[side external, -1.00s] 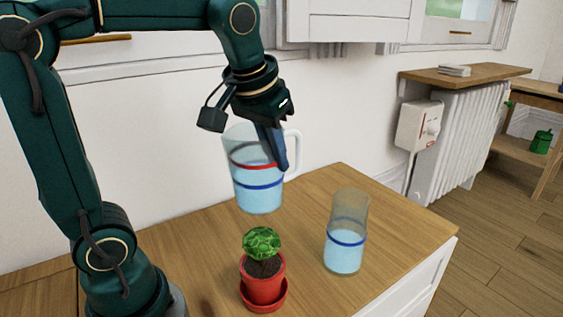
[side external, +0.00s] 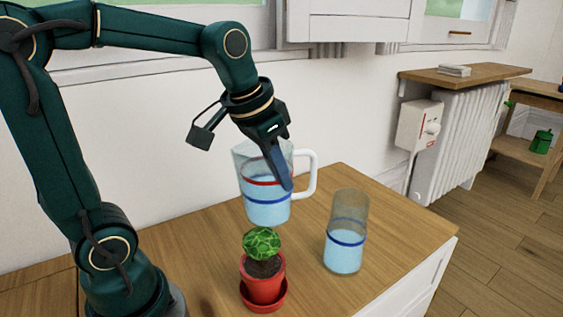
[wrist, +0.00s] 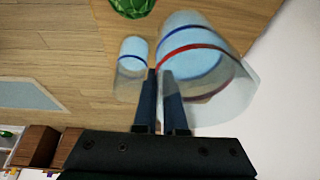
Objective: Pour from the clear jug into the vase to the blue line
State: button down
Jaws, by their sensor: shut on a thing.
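The clear jug (side external: 264,212) has a red line above a blue line, with pale blue water inside up to about the red line. My gripper (side external: 286,184) is shut on it at its handle side; the exact grip is hard to see. The jug hangs above the cabinet top, almost upright, left of the vase. The vase (side external: 345,258) is a clear cylinder standing upright, with pale blue water up to about its blue line. No stream shows between them. In the wrist view, my fingers (wrist: 159,74) lie between the vase (wrist: 134,47) and the jug (wrist: 205,70).
A green cactus in a red pot (side external: 264,288) stands on the wooden cabinet top (side external: 385,280), in front of and below the jug. The white wall (side external: 130,150) is behind. The cabinet's right edge is just beyond the vase.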

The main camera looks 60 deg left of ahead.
jog(key=w+d+r+m+h, duration=0.2)
jog(key=w+d+r+m, duration=0.2)
jog(key=w+d+r, duration=0.35)
jog(key=shift+w+d+m+g+h, duration=0.8)
jog(key=shift+d+m+h, duration=1.1)
jog(key=shift+d+m, duration=1.95)
jog(key=shift+f+h, duration=0.9)
jog(key=shift+f, duration=3.35)
jog(key=shift+a+r+n+t+h, duration=0.25)
jog(key=shift+r+t+h, duration=0.4)
jog(key=shift+r+h, duration=0.8)
jog(key=shift+a+r+n+t+h, duration=0.2)
jog(key=shift+r+t+h, duration=0.6)
jog(key=shift+h, duration=1.05)
jog(key=shift+a+r+h, duration=0.25)
jog(key=shift+r+h, duration=0.3)
jog(key=shift+h, duration=0.25)
